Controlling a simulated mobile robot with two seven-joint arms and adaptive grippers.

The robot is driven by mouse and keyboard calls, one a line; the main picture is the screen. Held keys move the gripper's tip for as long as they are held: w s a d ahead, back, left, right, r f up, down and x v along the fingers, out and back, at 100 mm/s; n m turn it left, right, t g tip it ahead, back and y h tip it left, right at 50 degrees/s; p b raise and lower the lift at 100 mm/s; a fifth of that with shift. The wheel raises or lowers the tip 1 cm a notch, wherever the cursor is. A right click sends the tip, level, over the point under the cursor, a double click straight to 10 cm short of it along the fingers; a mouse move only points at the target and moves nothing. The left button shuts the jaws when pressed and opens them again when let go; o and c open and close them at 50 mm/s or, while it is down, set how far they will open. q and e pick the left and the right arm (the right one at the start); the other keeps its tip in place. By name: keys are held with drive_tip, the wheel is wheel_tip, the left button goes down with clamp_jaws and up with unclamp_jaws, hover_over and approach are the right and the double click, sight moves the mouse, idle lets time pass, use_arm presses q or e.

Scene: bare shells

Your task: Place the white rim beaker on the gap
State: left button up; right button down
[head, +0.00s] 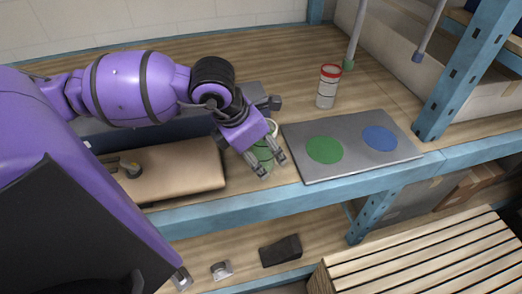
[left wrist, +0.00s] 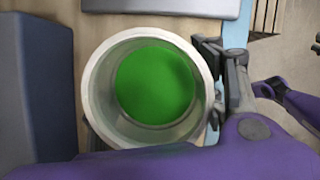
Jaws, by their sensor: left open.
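The white rim beaker (head: 262,152) stands on the shelf just left of the grey board, partly hidden by my left gripper. In the left wrist view its pale round rim (left wrist: 92,100) and green inside show from above. My left gripper (head: 272,164) is open, with its fingers close beside the beaker; I cannot tell whether they touch it. The grey board (head: 352,150) bears a green disc (head: 324,150) and a blue disc (head: 380,138), with a narrow bare gap between them. My right gripper is not in view.
A red-rimmed beaker (head: 327,88) stands behind the board. A brown box (head: 180,172) lies left of my gripper. Blue shelf posts (head: 465,75) rise at the right. Below are a slatted crate (head: 420,265) and a black wedge (head: 281,251).

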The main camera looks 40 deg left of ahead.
use_arm(q)
drive_tip(key=shift+r, duration=0.1)
drive_tip(key=shift+r, duration=0.25)
drive_tip(key=p+v, duration=0.2)
drive_tip(key=v, duration=0.9)
drive_tip(key=shift+r+p, duration=0.35)
drive_tip(key=shift+p, duration=0.05)
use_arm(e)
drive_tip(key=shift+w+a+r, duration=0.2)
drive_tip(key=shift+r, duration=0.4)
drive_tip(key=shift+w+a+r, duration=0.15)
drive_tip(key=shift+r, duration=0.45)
use_arm(q)
drive_tip(key=shift+s+a, duration=0.1)
drive_tip(key=shift+s, duration=0.05)
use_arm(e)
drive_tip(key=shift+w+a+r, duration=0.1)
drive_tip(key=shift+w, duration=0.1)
